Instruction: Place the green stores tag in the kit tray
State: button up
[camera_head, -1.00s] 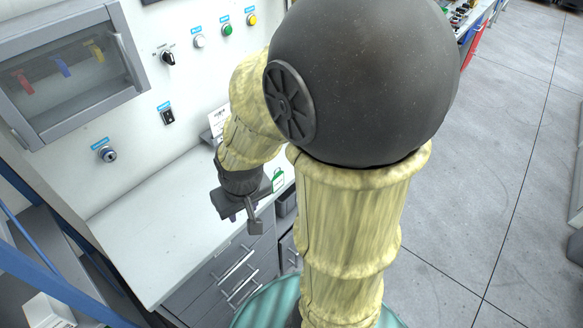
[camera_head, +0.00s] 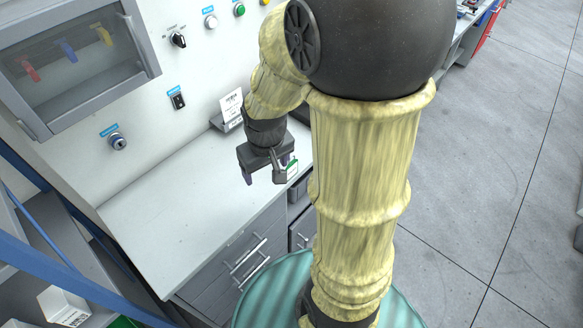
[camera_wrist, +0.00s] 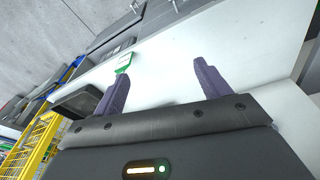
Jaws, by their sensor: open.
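The green stores tag (camera_wrist: 124,63), a small white tag with a green edge, lies at the far side of my gripper in the wrist view, just beyond the left fingertip. In the head view the tag (camera_head: 292,168) shows partly, just right of my gripper. My gripper (camera_wrist: 163,73) is open, with nothing between its fingers. In the head view my gripper (camera_head: 263,178) hangs over the right end of the white counter. I cannot pick out the kit tray for certain; a dark box (camera_wrist: 77,100) left of the fingers in the wrist view may be it.
The white counter (camera_head: 165,220) is clear to the left. A panel with a switch (camera_head: 178,101) and a key knob (camera_head: 118,142) rises behind it. A sign holder (camera_head: 231,106) stands behind my gripper. Drawers (camera_head: 240,265) lie below. A yellow rack (camera_wrist: 35,145) shows in the wrist view.

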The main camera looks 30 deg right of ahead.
jog(key=w+d+n+g+p, duration=0.1)
jog(key=w+d+n+g, duration=0.1)
jog(key=w+d, duration=0.7)
jog(key=shift+w+d+f+n+p, duration=0.35)
jog(key=shift+d+f+n, duration=0.15)
jog(key=shift+d, duration=0.75)
jog(key=shift+s, duration=0.1)
jog(key=p, duration=0.2)
send_over(292, 167)
notch_tip(292, 167, down, 11)
jog(key=shift+w+a+f, duration=0.1)
jog(key=shift+w+f, duration=0.2)
jog(key=shift+f, duration=0.25)
